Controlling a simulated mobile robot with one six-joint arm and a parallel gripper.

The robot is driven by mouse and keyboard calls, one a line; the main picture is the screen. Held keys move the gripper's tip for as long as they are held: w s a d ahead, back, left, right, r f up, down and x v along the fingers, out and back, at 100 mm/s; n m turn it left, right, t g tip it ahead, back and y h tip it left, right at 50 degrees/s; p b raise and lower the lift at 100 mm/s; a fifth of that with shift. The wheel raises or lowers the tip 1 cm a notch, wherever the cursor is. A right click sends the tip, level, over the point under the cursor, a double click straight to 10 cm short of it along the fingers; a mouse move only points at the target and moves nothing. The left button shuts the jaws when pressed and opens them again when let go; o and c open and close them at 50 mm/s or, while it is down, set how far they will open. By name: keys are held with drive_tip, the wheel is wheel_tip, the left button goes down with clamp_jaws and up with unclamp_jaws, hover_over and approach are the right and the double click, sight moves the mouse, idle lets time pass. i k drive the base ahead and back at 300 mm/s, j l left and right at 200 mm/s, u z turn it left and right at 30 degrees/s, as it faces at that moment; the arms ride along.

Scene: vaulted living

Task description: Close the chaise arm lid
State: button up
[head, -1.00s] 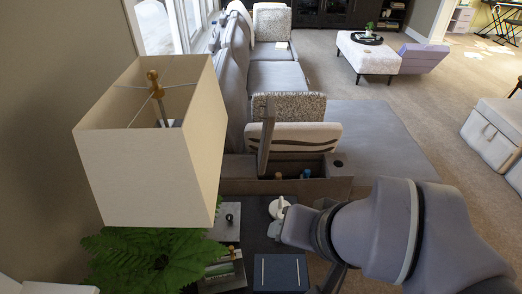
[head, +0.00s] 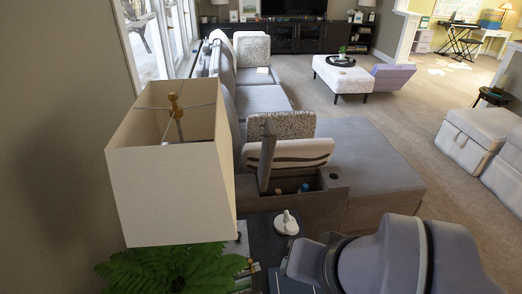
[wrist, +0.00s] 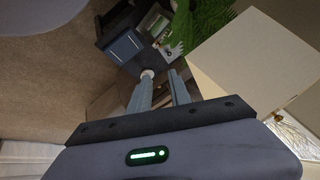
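The chaise arm lid (head: 266,158) stands raised, nearly upright and slightly tilted, at the left end of the chaise arm (head: 335,205) in the head view. The compartment (head: 306,184) beside it is open, with a blue item and other small items inside. My gripper (wrist: 160,82) shows in the wrist view with its two fingers apart and nothing between them that I can see held. In the head view my arm covers the lower right, and the fingertips are hidden or out of frame. The gripper appears apart from the lid.
A lampshade (head: 172,180) and a green fern (head: 165,272) stand close on the left. A white object (head: 286,222) sits on the dark side table (head: 262,238) before the chaise arm. Cushions (head: 285,155) stand behind the lid. Open carpet (head: 420,150) lies to the right.

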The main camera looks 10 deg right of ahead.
sight(270, 135)
drive_tip(key=l+u, duration=0.25)
drive_tip(key=l, duration=1.05)
drive_tip(key=l+u, duration=0.3)
drive_tip(key=l, duration=1.05)
drive_tip(key=i+l+u, duration=0.2)
drive_tip(key=i, duration=0.35)
drive_tip(key=i+u, duration=0.15)
drive_tip(key=i, duration=0.4)
drive_tip(key=i+l+u, duration=0.2)
drive_tip(key=i, duration=0.3)
